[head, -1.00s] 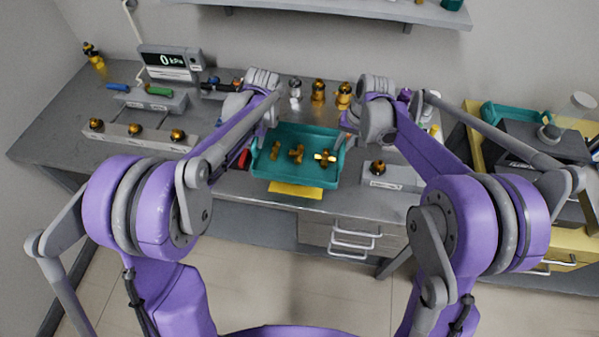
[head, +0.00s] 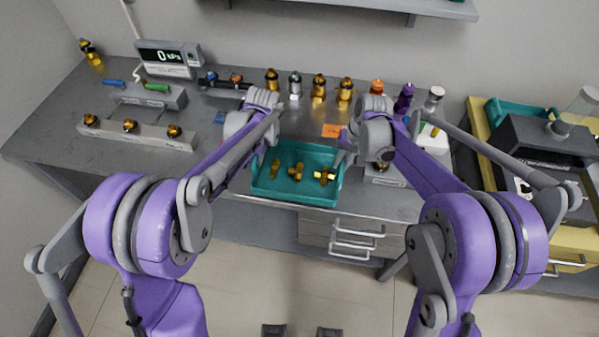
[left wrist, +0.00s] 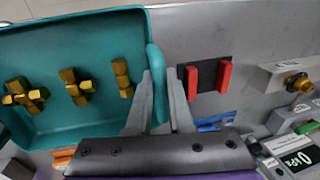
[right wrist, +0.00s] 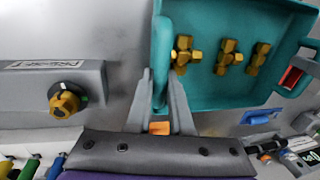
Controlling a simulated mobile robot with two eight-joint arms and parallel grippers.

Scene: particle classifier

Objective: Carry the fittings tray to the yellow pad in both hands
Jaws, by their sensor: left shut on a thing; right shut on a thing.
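The teal fittings tray (head: 262,188) is near the front edge of the bench, roughly level, with several brass fittings (head: 296,172) lying in it. My left gripper (head: 262,152) is shut on its left handle, seen close in the left wrist view (left wrist: 157,88). My right gripper (head: 345,152) is shut on its right handle, seen close in the right wrist view (right wrist: 162,60). The yellow pad is not visible now; the tray covers where it showed. I cannot tell whether the tray touches the surface beneath.
A row of brass and coloured fittings (head: 318,88) stands behind the tray. A grey block with brass knobs (head: 130,132) and a pressure display (head: 168,58) are at left. A white-labelled grey block (head: 385,178) is close right of the tray. Drawers (head: 350,233) are below.

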